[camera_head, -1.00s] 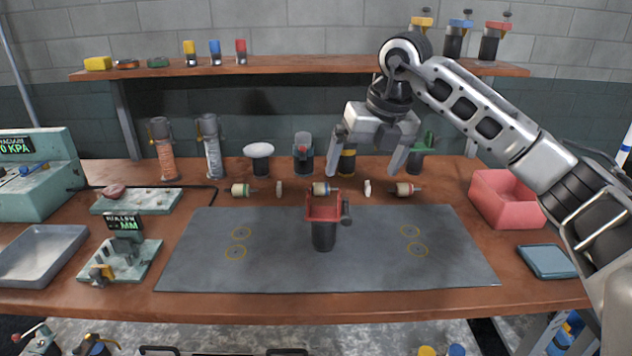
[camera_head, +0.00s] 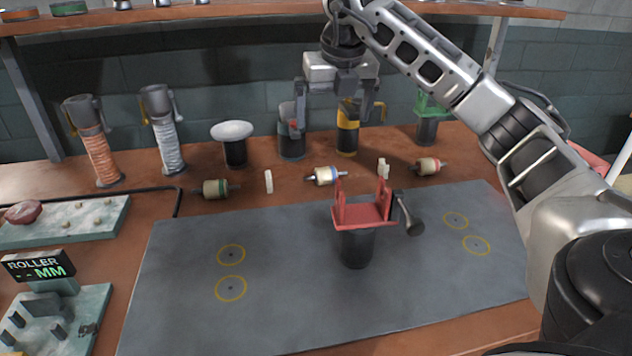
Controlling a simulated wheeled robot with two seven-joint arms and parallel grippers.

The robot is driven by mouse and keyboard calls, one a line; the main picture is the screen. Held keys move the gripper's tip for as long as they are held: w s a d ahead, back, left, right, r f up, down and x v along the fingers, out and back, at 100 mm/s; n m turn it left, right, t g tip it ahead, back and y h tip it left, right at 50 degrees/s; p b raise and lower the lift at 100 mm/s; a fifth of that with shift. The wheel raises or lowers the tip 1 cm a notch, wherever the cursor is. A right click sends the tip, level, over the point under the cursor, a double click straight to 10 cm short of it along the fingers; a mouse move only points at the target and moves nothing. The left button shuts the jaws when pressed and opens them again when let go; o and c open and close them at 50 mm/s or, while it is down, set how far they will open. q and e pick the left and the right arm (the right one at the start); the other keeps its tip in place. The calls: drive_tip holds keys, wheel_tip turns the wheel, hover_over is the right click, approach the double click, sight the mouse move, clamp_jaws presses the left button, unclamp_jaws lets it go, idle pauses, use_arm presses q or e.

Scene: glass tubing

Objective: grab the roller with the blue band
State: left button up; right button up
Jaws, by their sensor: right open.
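The roller with the blue band (camera_head: 325,176) lies at the back edge of the grey mat, pale with a blue ring near its right end. It lies between a roller with a green band (camera_head: 216,189) on the left and a roller with a red band (camera_head: 428,166) on the right. My right gripper (camera_head: 338,120) is open and empty, fingers pointing down. It appears above the blue-banded roller in the picture, apart from it; its exact depth is hard to tell. My left gripper is not in view.
A red cradle on a dark post (camera_head: 362,215) stands on the mat (camera_head: 290,310) in front of the roller. Small white pieces (camera_head: 268,181) stand beside the rollers. A dark cup (camera_head: 292,140) and a yellow-black canister (camera_head: 347,130) stand behind. The mat's left part is clear.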

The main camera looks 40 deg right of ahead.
hover_over(326, 169)
drive_tip(key=s+a, duration=0.1)
drive_tip(key=s, duration=0.1)
wheel_tip(326, 169, down, 9)
drive_tip(key=shift+x, duration=3.05)
drive_tip(key=shift+w+d, duration=0.1)
drive_tip(key=shift+w, duration=0.05)
drive_tip(key=shift+c, duration=0.3)
drive_tip(key=shift+r, duration=0.1)
drive_tip(key=c, duration=0.6)
